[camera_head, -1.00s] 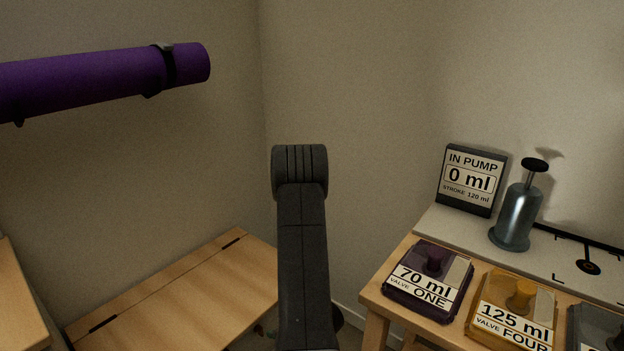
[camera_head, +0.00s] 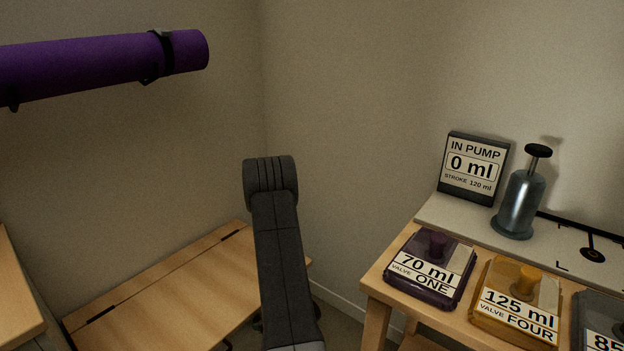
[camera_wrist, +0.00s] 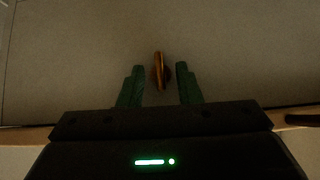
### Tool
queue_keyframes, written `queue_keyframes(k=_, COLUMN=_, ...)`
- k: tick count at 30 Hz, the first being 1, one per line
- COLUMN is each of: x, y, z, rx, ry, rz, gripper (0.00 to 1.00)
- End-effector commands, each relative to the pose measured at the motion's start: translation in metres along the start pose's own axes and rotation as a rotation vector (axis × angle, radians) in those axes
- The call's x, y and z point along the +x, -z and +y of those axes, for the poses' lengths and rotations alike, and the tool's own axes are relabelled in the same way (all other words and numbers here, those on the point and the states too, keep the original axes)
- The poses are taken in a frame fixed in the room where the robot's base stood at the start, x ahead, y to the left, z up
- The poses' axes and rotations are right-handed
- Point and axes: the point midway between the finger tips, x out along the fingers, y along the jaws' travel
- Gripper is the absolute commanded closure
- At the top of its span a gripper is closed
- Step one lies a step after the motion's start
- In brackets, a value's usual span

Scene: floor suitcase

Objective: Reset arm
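My arm stands upright in the middle of the camera_head view, and its gripper is out of sight there. In the camera_wrist view my gripper (camera_wrist: 160,78) has two green fingers held apart. A thin orange-brown thing (camera_wrist: 159,68) shows between the fingertips with gaps on both sides. I cannot tell what it is or how far below the fingers it is.
A wooden table on the right holds a pump (camera_head: 519,204), an "IN PUMP 0 ml" sign (camera_head: 473,168), a purple 70 ml valve box (camera_head: 431,268) and a yellow 125 ml one (camera_head: 517,303). A wooden surface (camera_head: 165,290) is at left, below a purple roll (camera_head: 100,67).

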Motion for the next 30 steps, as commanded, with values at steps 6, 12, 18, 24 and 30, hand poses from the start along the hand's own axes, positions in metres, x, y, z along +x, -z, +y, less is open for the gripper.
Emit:
queue_keyframes(k=6, x=0.0028, y=-0.0007, z=-0.0029, rx=-0.071, ry=-0.069, rz=0.000, gripper=0.69)
queue_keyframes(k=12, x=0.0025, y=-0.0007, z=-0.0044, rx=-0.141, ry=-0.139, rz=0.000, gripper=0.69)
queue_keyframes(k=18, x=0.0025, y=-0.0008, z=-0.0062, rx=-0.214, ry=-0.213, rz=0.000, gripper=0.69)
queue_keyframes(k=24, x=0.0029, y=-0.0012, z=-0.0083, rx=-0.296, ry=-0.293, rz=-0.001, gripper=0.69)
queue_keyframes(k=30, x=0.0032, y=-0.0020, z=-0.0101, rx=-0.387, ry=-0.384, rz=-0.001, gripper=0.69)
